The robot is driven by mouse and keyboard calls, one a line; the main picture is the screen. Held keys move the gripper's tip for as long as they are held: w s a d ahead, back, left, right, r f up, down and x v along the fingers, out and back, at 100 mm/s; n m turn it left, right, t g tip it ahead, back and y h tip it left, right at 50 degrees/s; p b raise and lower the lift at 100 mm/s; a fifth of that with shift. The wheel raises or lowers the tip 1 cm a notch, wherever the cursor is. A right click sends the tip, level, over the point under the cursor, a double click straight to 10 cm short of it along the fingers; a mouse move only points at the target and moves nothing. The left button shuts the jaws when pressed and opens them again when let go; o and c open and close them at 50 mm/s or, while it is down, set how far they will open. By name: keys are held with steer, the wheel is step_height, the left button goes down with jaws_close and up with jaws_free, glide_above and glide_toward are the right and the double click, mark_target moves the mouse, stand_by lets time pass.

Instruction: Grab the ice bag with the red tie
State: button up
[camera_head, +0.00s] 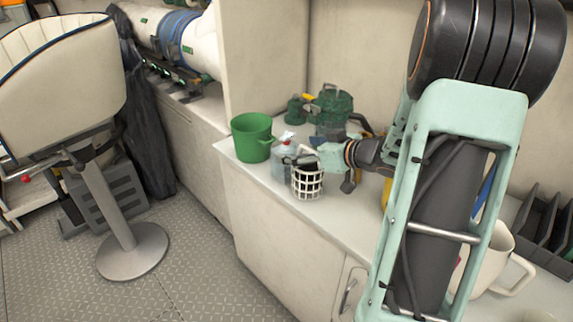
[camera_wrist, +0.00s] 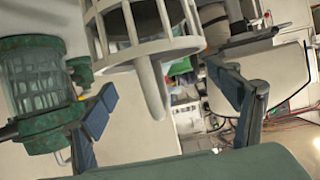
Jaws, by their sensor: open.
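A clear, pale bluish bag with a red tie (camera_head: 284,160) stands on the white counter in the head view, just right of the green bucket. My gripper partly hides its right side. I cannot make the bag out in the wrist view. My gripper (camera_head: 322,170) is over the counter, close to the right of the bag. Its fingers are spread wide in the wrist view (camera_wrist: 172,108), with nothing held between them. A white cage-like basket (camera_head: 307,187) is right in front of the gripper; it also shows large in the wrist view (camera_wrist: 140,38).
The green bucket (camera_head: 250,147) stands left of the bag. A green lantern (camera_head: 334,103) is behind my gripper and shows at left in the wrist view (camera_wrist: 32,85). A white jug (camera_head: 492,265) and dark rack (camera_head: 543,228) are at right. A seat (camera_head: 60,75) stands left; floor between is clear.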

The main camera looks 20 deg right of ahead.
mark_target(290, 149)
steer(key=x, duration=0.1)
steer(key=b+x, duration=0.1)
steer(key=x, duration=0.1)
steer(key=shift+w+f, duration=0.2)
steer(key=shift+f, duration=0.15)
steer(key=shift+r, duration=0.15)
steer(key=c, duration=2.1)
steer(key=shift+o, duration=0.2)
